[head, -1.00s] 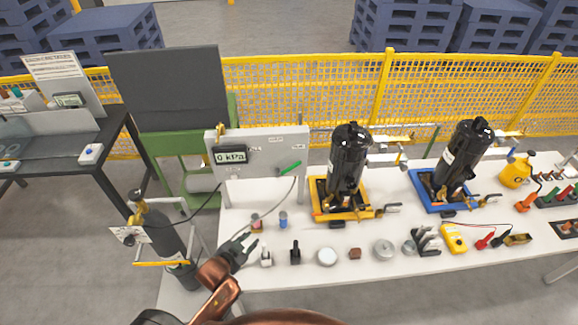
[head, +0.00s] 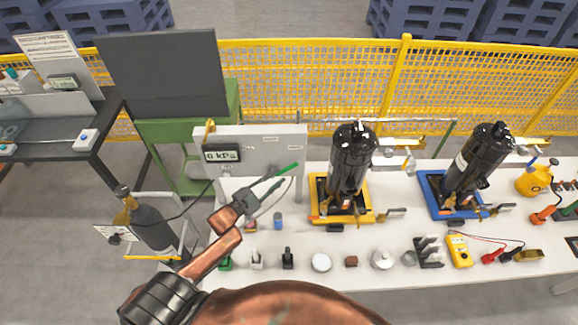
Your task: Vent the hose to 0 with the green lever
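The green lever (head: 288,168) is on the right part of the grey panel, slanting up to the right. The panel's display (head: 221,156) reads 0 kPa. My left gripper (head: 282,181) is in front of the panel, just below the lever. Its two fingers are apart and point up and right, with the upper fingertip close to the lever's lower end. I cannot tell whether they touch. The gripper hides part of the panel's lower edge. A thin hose (head: 291,188) hangs below the panel, partly behind the fingers. My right gripper is not in view.
A black gas cylinder (head: 152,227) stands left of the white table. Small parts and a yellow meter (head: 459,251) line the table's front.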

